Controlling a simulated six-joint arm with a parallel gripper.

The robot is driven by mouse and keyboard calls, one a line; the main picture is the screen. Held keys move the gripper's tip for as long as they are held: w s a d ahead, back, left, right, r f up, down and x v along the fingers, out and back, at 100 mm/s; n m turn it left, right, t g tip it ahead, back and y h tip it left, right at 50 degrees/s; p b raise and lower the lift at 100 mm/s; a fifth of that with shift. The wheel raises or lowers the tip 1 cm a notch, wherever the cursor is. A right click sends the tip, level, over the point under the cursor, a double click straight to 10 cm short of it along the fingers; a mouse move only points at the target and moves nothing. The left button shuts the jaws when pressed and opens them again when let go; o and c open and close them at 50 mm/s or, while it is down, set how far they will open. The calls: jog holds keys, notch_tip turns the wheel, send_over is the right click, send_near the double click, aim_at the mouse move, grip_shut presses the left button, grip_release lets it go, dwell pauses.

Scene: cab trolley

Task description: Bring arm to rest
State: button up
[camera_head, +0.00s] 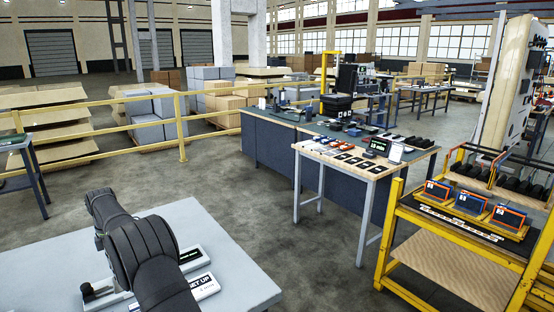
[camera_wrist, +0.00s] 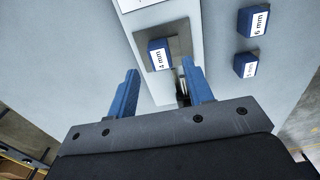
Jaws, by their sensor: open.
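My gripper (camera_wrist: 163,86) is open in the wrist view, its two blue fingers apart with nothing held between them. A blue block (camera_wrist: 159,56) marked "4 mm" sits on a grey patch just beyond the gap between the fingertips, apart from them. A narrow dark and metallic part (camera_wrist: 182,85) shows by the right finger; I cannot tell what it is. In the head view my dark arm reaches over the pale table (camera_head: 222,238) at the front left, and my fingertips are hidden there.
Two more blue blocks, one marked "6 mm" (camera_wrist: 254,22) and one below it (camera_wrist: 245,65), lie right of my gripper. White labelled plates (camera_head: 203,286) lie beside my arm. A yellow trolley (camera_head: 392,232) stands at the right, near a workbench (camera_head: 310,153). Floor separates them from my table.

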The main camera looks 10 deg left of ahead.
notch_tip(320, 180, down, 4)
jog(key=shift+f, duration=0.2)
jog(key=shift+r, duration=1.95)
